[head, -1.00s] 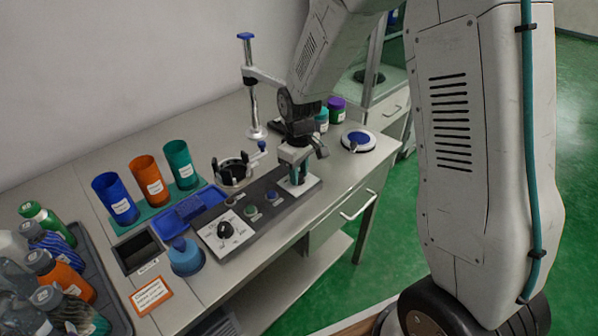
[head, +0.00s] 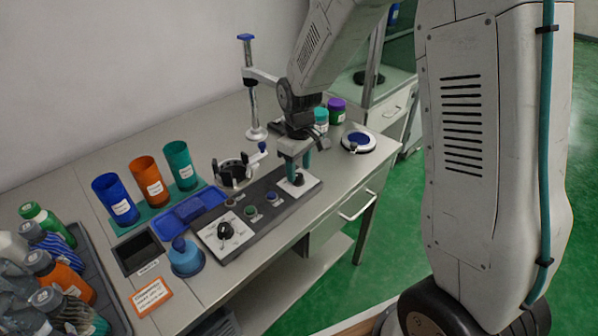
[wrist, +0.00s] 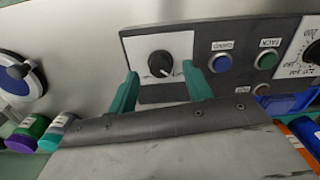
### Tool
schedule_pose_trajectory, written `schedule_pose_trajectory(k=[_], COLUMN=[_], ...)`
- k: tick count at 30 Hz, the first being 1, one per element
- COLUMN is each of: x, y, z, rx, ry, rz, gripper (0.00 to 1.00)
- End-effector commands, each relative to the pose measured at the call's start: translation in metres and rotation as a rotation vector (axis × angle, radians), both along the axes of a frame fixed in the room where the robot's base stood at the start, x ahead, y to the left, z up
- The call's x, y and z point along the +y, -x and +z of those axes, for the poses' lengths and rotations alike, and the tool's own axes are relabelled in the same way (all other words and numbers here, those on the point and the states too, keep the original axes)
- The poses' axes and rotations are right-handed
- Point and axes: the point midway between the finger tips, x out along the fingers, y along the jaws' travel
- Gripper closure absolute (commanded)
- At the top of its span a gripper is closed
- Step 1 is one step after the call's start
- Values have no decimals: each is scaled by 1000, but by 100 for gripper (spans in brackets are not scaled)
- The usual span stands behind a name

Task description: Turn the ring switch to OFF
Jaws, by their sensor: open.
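The ring switch is a black knob (wrist: 160,63) on a white plate (wrist: 178,44) at one end of the dark control panel. In the wrist view its pale pointer mark points down and right; the plate's small lettering is unreadable. In the head view the knob (head: 298,180) shows just below my fingers. My gripper (wrist: 161,80) has teal fingers spread apart, one to each side of the knob's lower part in the wrist view, with nothing held. In the head view my gripper (head: 296,168) hangs above the plate, seemingly clear of the knob.
Next to the plate are a blue button (wrist: 221,62) and a green button (wrist: 267,60). A numbered dial (head: 225,230) sits at the panel's other end. A ring-shaped holder (head: 236,172) stands behind the panel. A white-and-blue round pad (head: 358,142) lies right of it.

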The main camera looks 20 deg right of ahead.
Motion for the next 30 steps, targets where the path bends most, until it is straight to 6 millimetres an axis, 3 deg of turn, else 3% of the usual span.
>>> schedule_pose_trajectory(k=[6,11,27,30], x=[0,0,0,-1], y=[-1,0,0,10], z=[39,53,56,53], rx=[-4,-2,0,40], ry=[0,0,0,4], rz=[0,0,-7,-58], gripper=[50,50,50,50])
